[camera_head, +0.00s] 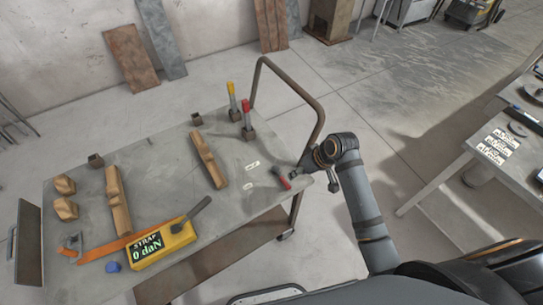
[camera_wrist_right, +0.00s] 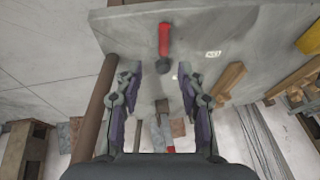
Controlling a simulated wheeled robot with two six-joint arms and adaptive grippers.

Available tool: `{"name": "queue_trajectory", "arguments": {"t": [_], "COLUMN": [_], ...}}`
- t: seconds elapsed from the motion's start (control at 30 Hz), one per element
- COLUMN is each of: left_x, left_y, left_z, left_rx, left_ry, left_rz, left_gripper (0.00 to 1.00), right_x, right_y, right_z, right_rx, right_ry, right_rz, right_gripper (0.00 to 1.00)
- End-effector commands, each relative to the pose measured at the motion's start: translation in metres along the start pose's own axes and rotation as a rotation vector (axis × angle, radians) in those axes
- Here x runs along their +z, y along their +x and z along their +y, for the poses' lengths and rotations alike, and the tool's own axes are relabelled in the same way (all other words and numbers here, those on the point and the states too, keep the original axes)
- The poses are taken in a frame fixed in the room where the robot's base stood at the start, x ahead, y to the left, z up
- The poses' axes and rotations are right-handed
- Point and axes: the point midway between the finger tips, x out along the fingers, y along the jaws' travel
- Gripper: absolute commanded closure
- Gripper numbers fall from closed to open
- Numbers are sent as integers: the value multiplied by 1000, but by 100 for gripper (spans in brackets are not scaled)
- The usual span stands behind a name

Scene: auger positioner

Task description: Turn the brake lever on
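The brake lever (camera_head: 285,182) has a red grip and a dark pivot. It lies near the right corner of the grey cart top (camera_head: 150,185), beside two small white labels (camera_head: 252,165) too small to read. In the right wrist view, the lever (camera_wrist_right: 163,38) shows beyond the fingertips, its red grip pointing towards the top of the picture. My right gripper (camera_head: 298,174) is close to the lever in the head view. In the wrist view, my right gripper (camera_wrist_right: 158,70) is open, its fingers apart with nothing held between them. My left gripper is not in view.
A brown tubular handle (camera_head: 310,95) rises at the cart's far end, near my right arm. Yellow-handled (camera_head: 232,100) and red-handled (camera_head: 246,118) tools stand upright. Wooden pieces (camera_head: 208,160) and a yellow strap meter (camera_head: 165,244) reading 0 daN lie further left. Another table (camera_head: 470,150) stands right.

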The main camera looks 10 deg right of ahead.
Motion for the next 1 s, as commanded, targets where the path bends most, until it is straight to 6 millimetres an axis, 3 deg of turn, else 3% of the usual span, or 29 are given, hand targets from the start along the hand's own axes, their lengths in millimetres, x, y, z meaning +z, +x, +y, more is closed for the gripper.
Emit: {"name": "queue_trajectory", "arguments": {"t": [0.2,0.4,0.53,0.7,0.8,1.0], "left_x": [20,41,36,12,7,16], "left_y": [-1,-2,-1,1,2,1], "left_z": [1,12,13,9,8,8], "left_rx": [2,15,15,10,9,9], "left_ry": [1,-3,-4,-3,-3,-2], "left_rz": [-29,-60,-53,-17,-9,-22], "left_gripper": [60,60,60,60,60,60], "right_x": [-2,-2,-2,-2,-2,-2], "right_y": [-6,26,55,84,93,97], "right_z": [-5,-5,-5,-5,-5,-4], "right_rx": [-8,-10,-9,-8,-6,-5], "right_ry": [-16,-11,-12,-13,-14,-14], "right_rz": [-2,-3,-1,-2,-1,0], "right_gripper": [61,61,61,61,61,61]}}
